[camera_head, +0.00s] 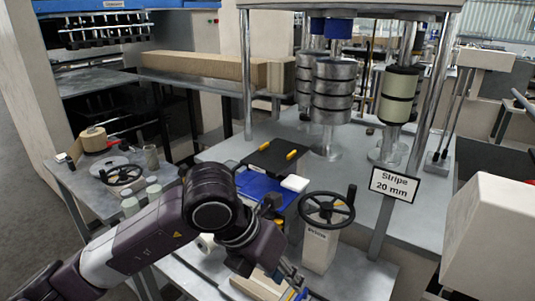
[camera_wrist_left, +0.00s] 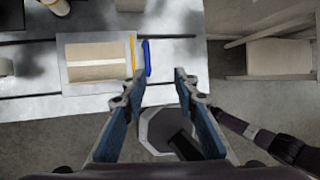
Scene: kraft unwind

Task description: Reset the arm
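My left arm (camera_head: 212,215) reaches in from the lower left of the head view and bends down at its wrist. My left gripper (camera_head: 290,275) is near the bottom edge there, partly hidden by the wrist. In the left wrist view its two blue-padded fingers (camera_wrist_left: 160,82) stand wide apart with nothing between them. The fingertips are beside a blue marker-like stick (camera_wrist_left: 147,58); contact cannot be told. No right gripper can be made out; a dark link of my arm shows at the right of the wrist view.
A tan block with a pale stripe (camera_wrist_left: 92,68) lies on a grey tray, with a yellow stick (camera_wrist_left: 133,52) beside it. A handwheel (camera_head: 327,209) on a white post stands right of my wrist. A "Stripe 20 mm" sign (camera_head: 394,184) and metal rollers (camera_head: 335,95) are behind.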

